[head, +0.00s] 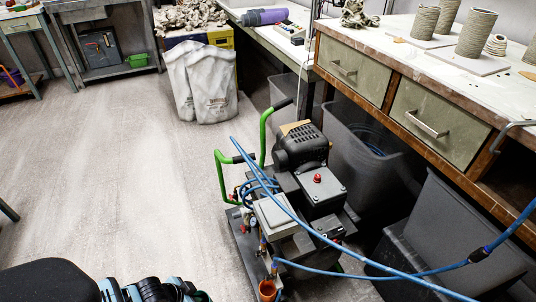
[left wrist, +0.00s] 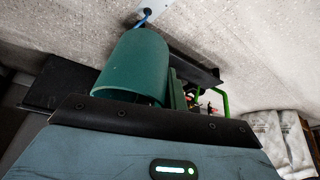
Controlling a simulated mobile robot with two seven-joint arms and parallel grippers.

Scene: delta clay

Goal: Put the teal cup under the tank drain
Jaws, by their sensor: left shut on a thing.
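The teal cup (left wrist: 133,62) fills the middle of the left wrist view. My left gripper (left wrist: 140,78) is shut on it, with dark fingers on either side. The cup and the gripper's fingers do not show in the head view. The compressor (head: 300,195) with green handles stands on the floor in the head view. Brass fittings (head: 263,246) are on its near side, but I cannot tell which is the tank drain. An orange-brown, cup-like piece (head: 267,290) is below them at the bottom edge. My right gripper is not in view.
Blue hoses (head: 340,236) cross over the compressor toward the right. Grey bins (head: 365,160) stand under the wooden workbench (head: 448,130) on the right. A pale sack (head: 201,85) stands behind the compressor. The floor (head: 120,170) to the left is clear.

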